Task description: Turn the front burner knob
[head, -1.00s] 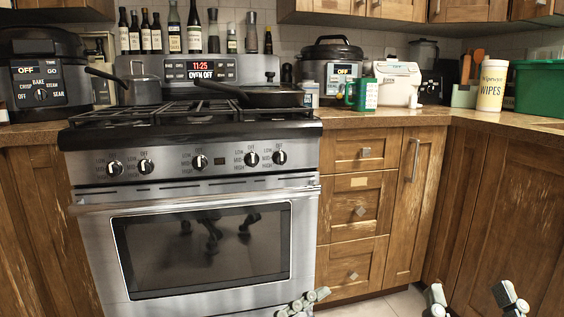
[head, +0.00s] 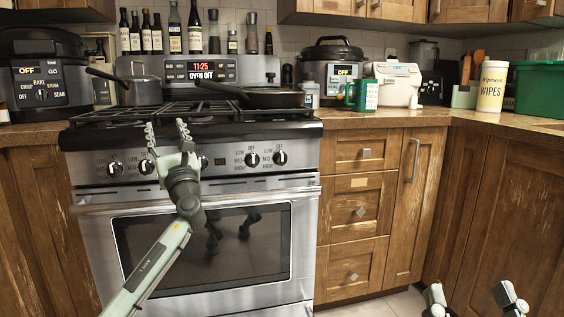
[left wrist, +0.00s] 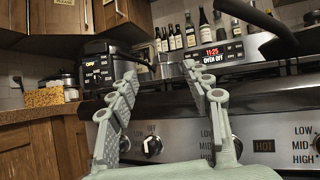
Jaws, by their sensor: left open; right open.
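The stove front carries a row of several black-and-silver burner knobs. In the head view, two are at the left, including one (head: 115,168) and another (head: 146,166). A middle knob (head: 201,162) is partly hidden by my left gripper, and two right knobs (head: 252,159) (head: 280,157) are clear. My left gripper (head: 167,127) is open and empty, fingers pointing up before the panel. In the left wrist view, a knob (left wrist: 152,147) shows between the open fingers of this gripper (left wrist: 160,72). My right gripper (head: 470,292) is open and empty at the bottom right.
A pan (head: 262,97) and a pot (head: 140,90) stand on the stove grates. The oven door handle (head: 250,190) runs below the knobs. The counter (head: 395,117) at the right holds a green mug (head: 362,95), a wipes tub (head: 491,86) and appliances.

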